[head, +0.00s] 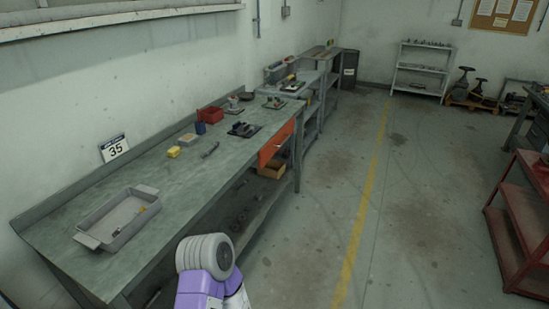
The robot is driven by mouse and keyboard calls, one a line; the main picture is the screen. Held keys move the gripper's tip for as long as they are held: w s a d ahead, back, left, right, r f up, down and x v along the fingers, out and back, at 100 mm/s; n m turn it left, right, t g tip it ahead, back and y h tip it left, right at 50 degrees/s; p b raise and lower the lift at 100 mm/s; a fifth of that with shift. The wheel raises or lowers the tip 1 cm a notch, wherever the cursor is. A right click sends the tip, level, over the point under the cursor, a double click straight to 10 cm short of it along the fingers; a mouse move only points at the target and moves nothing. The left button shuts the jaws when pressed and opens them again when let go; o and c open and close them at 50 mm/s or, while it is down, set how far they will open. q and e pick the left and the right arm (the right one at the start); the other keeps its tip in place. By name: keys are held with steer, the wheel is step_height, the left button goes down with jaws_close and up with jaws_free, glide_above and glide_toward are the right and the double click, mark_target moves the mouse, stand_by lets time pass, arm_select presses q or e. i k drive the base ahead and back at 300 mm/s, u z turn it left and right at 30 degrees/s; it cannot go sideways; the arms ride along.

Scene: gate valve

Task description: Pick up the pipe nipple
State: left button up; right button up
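I cannot make out the pipe nipple for certain. A small dark elongated piece (210,149) lies on the long workbench (75,198), right of a yellow block, but it is too small to identify. A grey tray (97,222) on the near end of the bench holds small yellowish and dark pieces (144,209), also too small to name. A purple and grey part of my own arm shows at the bottom middle, beside the bench's front edge. Neither gripper's fingers are in view.
A yellow block (174,152), a blue item (200,128) and a red bin (210,115) stand farther along the bench. A red cart (525,212) stands at right. The floor between is clear.

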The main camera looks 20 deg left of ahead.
mark_target(205, 153)
steer(key=z, duration=0.8)
steer(key=i, duration=2.1)
steer(key=u, duration=1.1)
steer(key=i, duration=1.25)
steer(key=u, duration=1.25)
